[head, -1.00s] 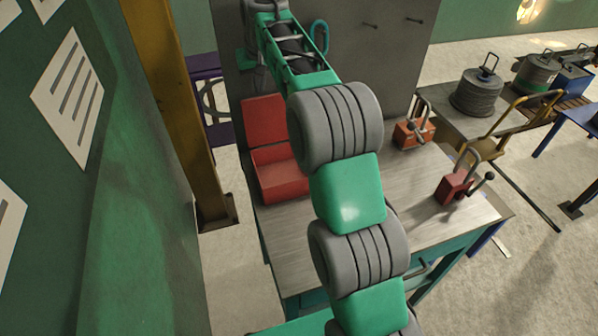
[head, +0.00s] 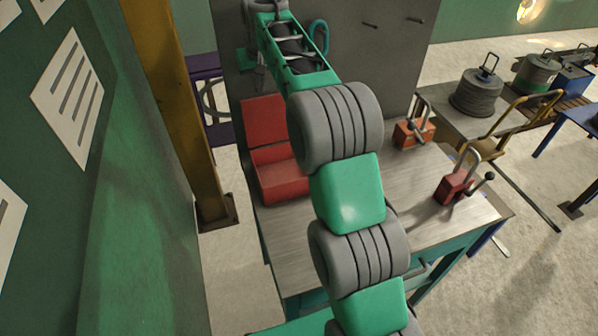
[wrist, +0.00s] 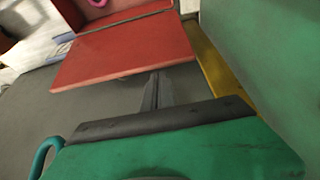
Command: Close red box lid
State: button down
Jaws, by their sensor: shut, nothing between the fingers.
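The red box (head: 281,183) stands on the workbench in the head view. Its lid (head: 264,119) is raised at the back, so the box is open. My arm covers the box's right side. In the wrist view a broad red panel, which looks like the lid (wrist: 125,50), lies ahead of my gripper (wrist: 155,82). The dark fingers are together, at the panel's near edge. I cannot tell whether they touch it. In the head view my gripper is small and partly hidden near the top of the lid.
A grey upright board (head: 375,60) stands behind the workbench (head: 405,200). An orange lever box (head: 413,133) and a red lever box (head: 454,188) are on the bench's right. A yellow post (head: 172,95) and a green wall (head: 120,220) are at the left.

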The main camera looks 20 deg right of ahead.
jog(key=shift+f+b, duration=0.45)
jog(key=shift+f, duration=0.2)
jog(key=shift+s+f+b, duration=0.25)
jog(key=shift+s+b, duration=1)
jog(key=shift+b, duration=0.25)
jog(key=shift+s+f+b, duration=0.2)
jog(key=shift+s+b, duration=1)
jog(key=shift+b, duration=0.3)
jog(key=shift+s+f+b, duration=0.15)
jog(key=shift+s+b, duration=1.05)
jog(key=shift+s, duration=0.05)
notch_tip(320, 180, up, 6)
jog(key=p, duration=0.6)
